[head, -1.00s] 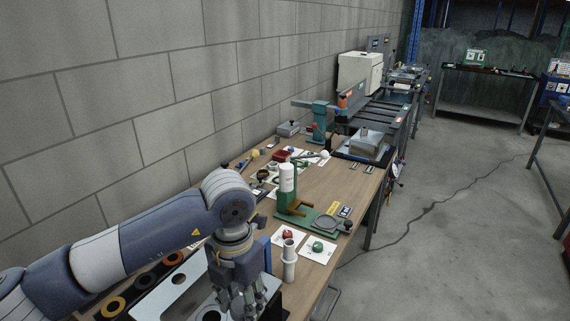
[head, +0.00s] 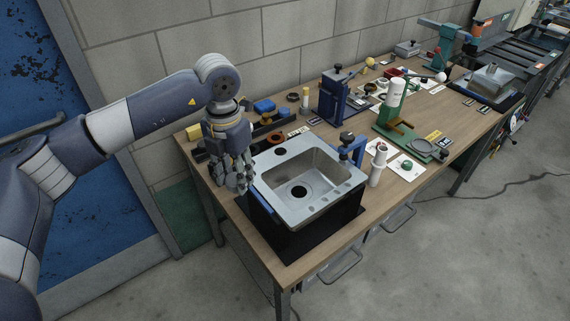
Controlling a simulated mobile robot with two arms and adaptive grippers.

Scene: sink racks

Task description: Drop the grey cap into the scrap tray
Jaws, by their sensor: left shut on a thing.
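My left gripper (head: 238,186) is at the left end of the workbench, by the left edge of the steel sink (head: 275,160). Its fingers are shut on a small grey thing, which I take for the grey cap; the fingers hide most of it. I cannot tell from this view which container is the scrap tray. My right gripper is not in view.
The sink sits in a black rack (head: 300,237) with a blue clamp (head: 352,148) at its back right. A white post (head: 378,165) and a green press (head: 392,118) stand to the right. A black holder with an orange ring (head: 275,138) lies behind the sink.

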